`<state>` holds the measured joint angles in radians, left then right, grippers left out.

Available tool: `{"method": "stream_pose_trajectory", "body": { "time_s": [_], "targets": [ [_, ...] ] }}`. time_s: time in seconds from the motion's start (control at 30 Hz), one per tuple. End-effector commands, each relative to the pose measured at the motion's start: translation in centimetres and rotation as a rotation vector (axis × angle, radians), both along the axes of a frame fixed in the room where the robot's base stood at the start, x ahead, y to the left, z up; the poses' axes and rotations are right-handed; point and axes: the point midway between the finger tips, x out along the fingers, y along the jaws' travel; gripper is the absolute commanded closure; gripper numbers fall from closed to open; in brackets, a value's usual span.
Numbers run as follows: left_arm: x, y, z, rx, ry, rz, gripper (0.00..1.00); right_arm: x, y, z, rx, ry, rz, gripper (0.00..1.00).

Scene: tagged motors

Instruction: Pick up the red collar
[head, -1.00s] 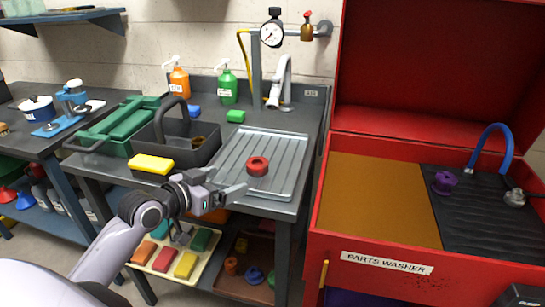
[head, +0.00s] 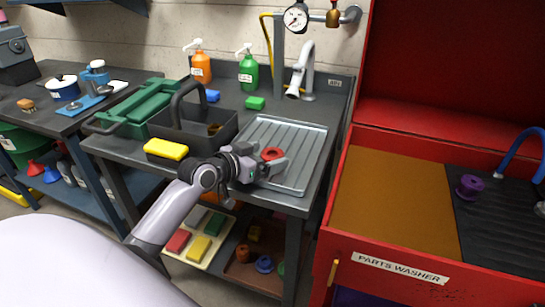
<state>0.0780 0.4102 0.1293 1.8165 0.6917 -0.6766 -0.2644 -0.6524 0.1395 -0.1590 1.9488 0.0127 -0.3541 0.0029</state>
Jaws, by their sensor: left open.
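The red collar (head: 272,154) is a small ring on the grey ribbed drain tray (head: 301,148), near the tray's left front part. My left gripper (head: 277,167) is open at the collar, with its fingers over the tray's left edge. The fingers partly hide the collar's near side. I cannot tell whether they touch it. My right gripper is not in view.
A black tote (head: 222,129) and a yellow sponge (head: 166,149) lie left of the tray. A faucet (head: 302,70) and spray bottles stand behind. The red parts washer (head: 335,205), with a purple collar (head: 469,187) inside, is at right.

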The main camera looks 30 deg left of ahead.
Motion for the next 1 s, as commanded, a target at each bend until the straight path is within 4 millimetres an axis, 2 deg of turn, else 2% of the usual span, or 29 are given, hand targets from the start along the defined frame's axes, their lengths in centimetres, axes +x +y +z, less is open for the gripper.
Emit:
{"method": "stream_pose_trajectory", "body": {
  "time_s": [0.33,0.5,0.57,0.87,1.0],
  "targets": [
    [0.6,-0.1,-0.2,0.000,0.000,0.000,0.08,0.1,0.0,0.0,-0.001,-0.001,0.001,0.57],
    [0.6,-0.1,-0.2,0.000,0.000,0.000,0.63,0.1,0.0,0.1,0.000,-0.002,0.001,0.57],
    [0.6,-0.1,-0.2,0.000,0.000,0.000,0.83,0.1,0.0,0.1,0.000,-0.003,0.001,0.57],
    [0.6,-0.1,0.2,0.000,-0.005,0.000,0.83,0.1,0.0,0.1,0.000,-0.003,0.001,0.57],
    [0.6,-0.1,1.3,0.002,-0.006,-0.001,0.83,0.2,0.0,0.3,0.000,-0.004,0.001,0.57]
  ]
}}
